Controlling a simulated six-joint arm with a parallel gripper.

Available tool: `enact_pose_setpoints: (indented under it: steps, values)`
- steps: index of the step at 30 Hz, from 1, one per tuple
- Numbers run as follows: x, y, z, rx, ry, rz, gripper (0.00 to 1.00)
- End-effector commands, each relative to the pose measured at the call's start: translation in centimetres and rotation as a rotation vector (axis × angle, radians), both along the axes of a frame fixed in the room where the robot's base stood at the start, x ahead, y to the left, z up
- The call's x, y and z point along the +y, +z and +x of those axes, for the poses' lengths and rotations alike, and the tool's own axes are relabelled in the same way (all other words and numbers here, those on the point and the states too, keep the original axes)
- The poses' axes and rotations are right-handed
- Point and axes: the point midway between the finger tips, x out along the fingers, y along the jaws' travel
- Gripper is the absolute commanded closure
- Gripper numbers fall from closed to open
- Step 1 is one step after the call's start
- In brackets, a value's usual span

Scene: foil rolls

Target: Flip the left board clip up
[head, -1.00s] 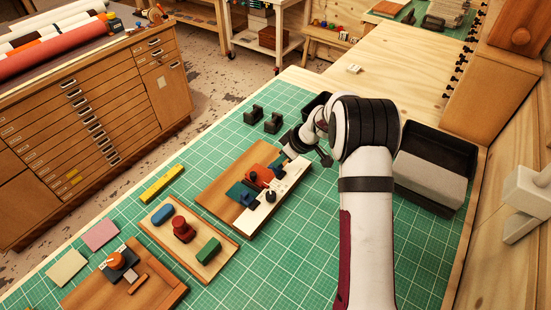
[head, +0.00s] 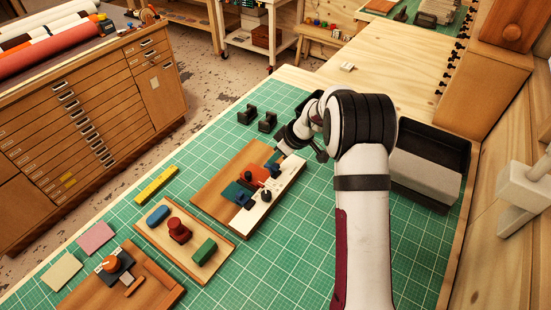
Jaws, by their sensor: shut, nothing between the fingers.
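A brown wooden board (head: 218,184) lies on the green mat in the head view, with a pale strip (head: 262,212) along its right side. On it stand a blue clip-like piece (head: 236,194) at the near left, an orange-red piece (head: 255,174) in the middle and another blue piece (head: 273,163) at the far end. Dark knobs (head: 266,196) sit on the pale strip. My gripper (head: 281,152) is shut and empty at the board's far end, close to the far blue piece. Its fingertips are small and partly hidden, so I cannot tell whether they touch anything.
A second board (head: 160,236) with blue, red and green pieces lies nearer left. Another board (head: 165,272) with an orange knob is at the front. Two dark brackets (head: 267,122) stand beyond my gripper. A black tray (head: 445,150) is right of my arm. Mat is clear between.

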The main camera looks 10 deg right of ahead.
Motion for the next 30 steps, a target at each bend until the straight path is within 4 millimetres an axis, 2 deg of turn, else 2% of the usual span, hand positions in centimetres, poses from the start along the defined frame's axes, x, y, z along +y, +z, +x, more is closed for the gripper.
enact_pose_setpoints:
  steps: [5, 6, 12, 18, 30]
  values:
    - [0.8, 3.2, 0.9, -0.004, 0.002, -0.003, 1.0]
    - [0.4, 3.5, 0.4, 0.002, -0.002, -0.001, 1.0]
    - [-3.3, 3.5, -3.2, 0.002, -0.005, 0.0, 1.0]
    - [-5.5, 3.5, -5.6, 0.003, -0.002, 0.0, 1.0]
    - [-6.2, 3.5, -6.3, 0.002, 0.0, 0.0, 1.0]
